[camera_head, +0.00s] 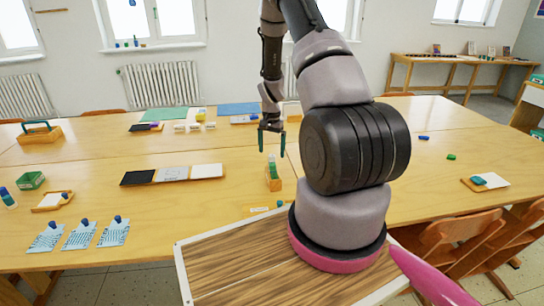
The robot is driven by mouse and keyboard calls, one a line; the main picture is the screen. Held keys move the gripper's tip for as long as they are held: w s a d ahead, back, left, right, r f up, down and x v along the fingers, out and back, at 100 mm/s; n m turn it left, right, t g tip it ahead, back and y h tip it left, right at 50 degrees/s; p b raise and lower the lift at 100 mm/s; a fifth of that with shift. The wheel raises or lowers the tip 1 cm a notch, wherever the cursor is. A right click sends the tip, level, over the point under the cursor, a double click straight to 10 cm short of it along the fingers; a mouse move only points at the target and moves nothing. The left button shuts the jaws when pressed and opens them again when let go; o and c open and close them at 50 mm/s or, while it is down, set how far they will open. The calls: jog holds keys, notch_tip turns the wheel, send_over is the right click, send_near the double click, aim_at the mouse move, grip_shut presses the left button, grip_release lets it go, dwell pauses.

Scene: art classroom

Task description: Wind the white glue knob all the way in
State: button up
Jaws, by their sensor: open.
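My gripper (272,143) hangs over the middle of the table with its two teal fingers apart and pointing down. Nothing shows between them. Below the fingers, a small wooden holder (274,184) stands on the table with an upright green and pale stick (271,165) in it. The fingertips look above or behind the stick; I cannot tell the exact gap. A white glue knob is too small to make out. At the far left edge, a blue and white tube (8,197) stands beside a green box (31,180).
The wooden table (340,215) carries a row of black and white squares (172,174), three patterned sheets (80,235) with blue pieces, a tray (51,202) and a caddy (39,133). Another tray (485,182) lies right. Chairs (440,240) stand at the front right.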

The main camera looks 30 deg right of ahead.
jog(key=shift+f, duration=0.85)
jog(key=c, duration=1.4)
jog(key=shift+c, duration=0.2)
jog(key=n, duration=0.5)
jog(key=shift+n, duration=0.3)
jog(key=n, duration=0.5)
jog(key=shift+n, duration=0.4)
jog(key=o, duration=1.4)
jog(key=shift+o, duration=0.2)
